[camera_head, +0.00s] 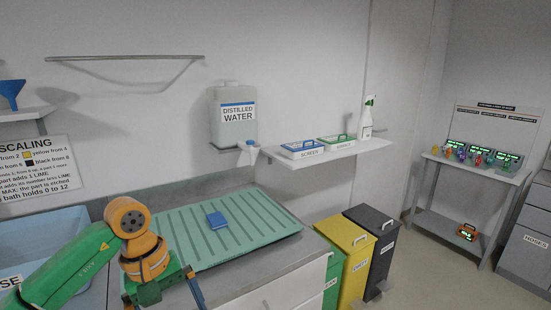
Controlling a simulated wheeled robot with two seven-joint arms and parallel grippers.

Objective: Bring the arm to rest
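My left arm comes in from the lower left, green with orange joints. Its gripper (165,299) points down at the bottom edge of the view, in front of the green ribbed draining mat (265,220). Its two fingers stand well apart, so it looks open; their tips are at or past the picture's edge, and I see nothing between them. A small flat blue piece (216,221) lies on the mat, apart from the gripper. My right gripper is not in view.
Beyond the mat, a distilled water tank (235,127) hangs on the wall. A shelf (330,151) holds blue and green lidded trays and a spray bottle (366,118). Green, yellow (347,255) and black (378,240) bins stand right of the counter. Open floor lies further right, before a cart (470,170).

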